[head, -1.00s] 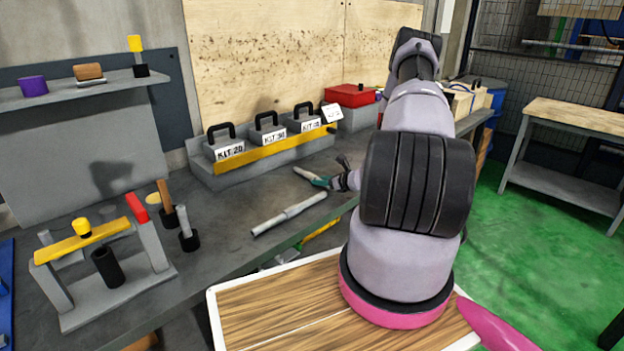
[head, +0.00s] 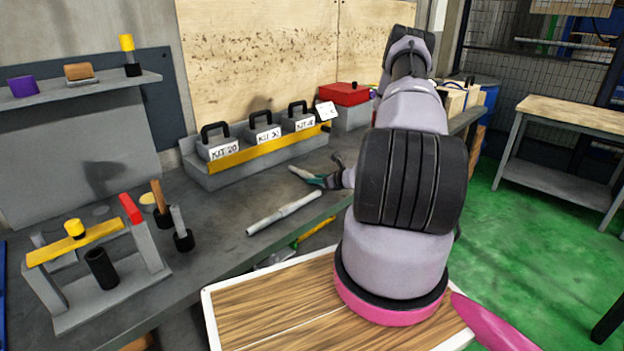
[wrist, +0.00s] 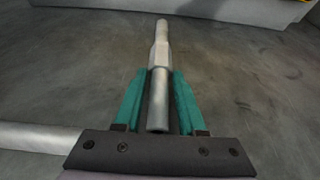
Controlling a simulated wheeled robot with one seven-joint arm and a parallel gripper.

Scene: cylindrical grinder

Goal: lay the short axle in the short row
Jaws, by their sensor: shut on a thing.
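A stepped grey metal axle (head: 301,173), the shorter-looking of two, is at my gripper (head: 316,182) over the workbench. In the wrist view this axle (wrist: 159,75) lies lengthwise between the green fingers of my gripper (wrist: 159,100), which are shut on it. Its near end is between the fingers and its thinner far end points away. I cannot tell whether it touches the bench. A longer-looking axle (head: 284,213) lies on the bench nearer the front edge; its smooth end (wrist: 35,136) shows at left in the wrist view. I cannot make out a short row.
A grey rack with a yellow front strip (head: 262,151) holds kit boxes behind the gripper. A grey stand with a yellow bar (head: 75,243) and upright tools (head: 180,228) are at left. A red box (head: 346,94) stands at the back. The bench (head: 225,205) is bare around the longer axle.

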